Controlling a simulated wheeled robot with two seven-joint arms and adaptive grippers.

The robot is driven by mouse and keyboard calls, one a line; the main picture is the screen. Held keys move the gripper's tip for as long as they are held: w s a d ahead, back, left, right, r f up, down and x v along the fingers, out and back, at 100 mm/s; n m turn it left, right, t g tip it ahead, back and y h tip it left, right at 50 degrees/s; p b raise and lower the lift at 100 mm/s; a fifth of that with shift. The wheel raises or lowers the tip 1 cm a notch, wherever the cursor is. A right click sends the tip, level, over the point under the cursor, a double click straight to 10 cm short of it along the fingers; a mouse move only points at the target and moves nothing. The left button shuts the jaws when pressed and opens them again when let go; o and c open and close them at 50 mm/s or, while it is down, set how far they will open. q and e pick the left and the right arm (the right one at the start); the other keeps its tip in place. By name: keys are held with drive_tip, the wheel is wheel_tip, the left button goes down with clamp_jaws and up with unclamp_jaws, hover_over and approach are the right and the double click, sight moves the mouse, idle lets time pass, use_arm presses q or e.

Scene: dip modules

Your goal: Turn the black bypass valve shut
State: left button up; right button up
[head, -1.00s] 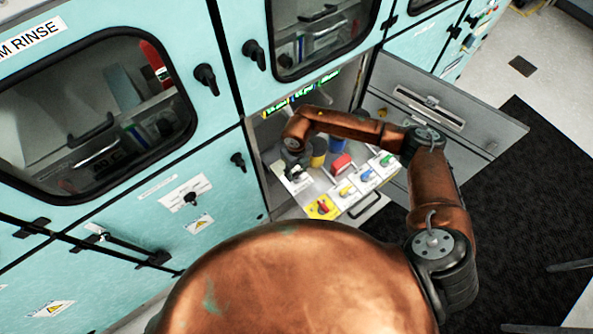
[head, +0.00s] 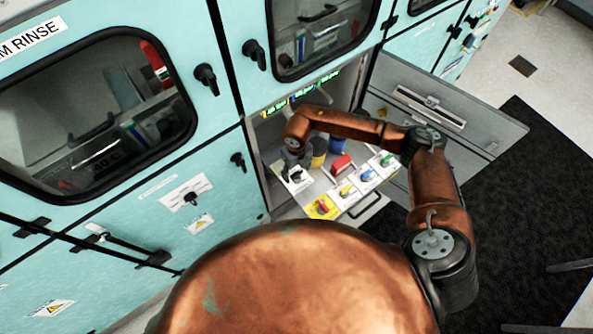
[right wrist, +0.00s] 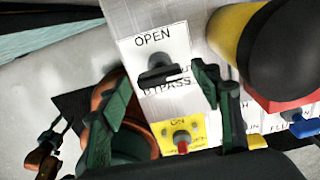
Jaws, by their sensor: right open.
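The black bypass valve (right wrist: 160,70) sits on a white plate (right wrist: 128,52) marked OPEN and BYPASS in the right wrist view. Its handle lies roughly crosswise in that view, below the word OPEN and over part of the word BYPASS. My right gripper (right wrist: 161,80) is open, with one green finger on each side of the handle. Both fingers look apart from it. In the head view my right gripper (head: 296,165) is over the white plate (head: 298,182) and hides part of the valve. My left gripper is not in view.
A yellow plate with a red switch (right wrist: 181,140) is close below the valve. A black-topped yellow canister (right wrist: 268,45) stands close to the right finger. In the head view, a red block (head: 341,163) and several coloured knobs share the drawer, beside an open grey door (head: 450,115).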

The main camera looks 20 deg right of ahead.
sight(296, 172)
wheel_tip(296, 172, up, 12)
idle(0.4)
drive_tip(key=shift+a+f, duration=0.1)
drive_tip(key=shift+f, duration=0.05)
idle(0.3)
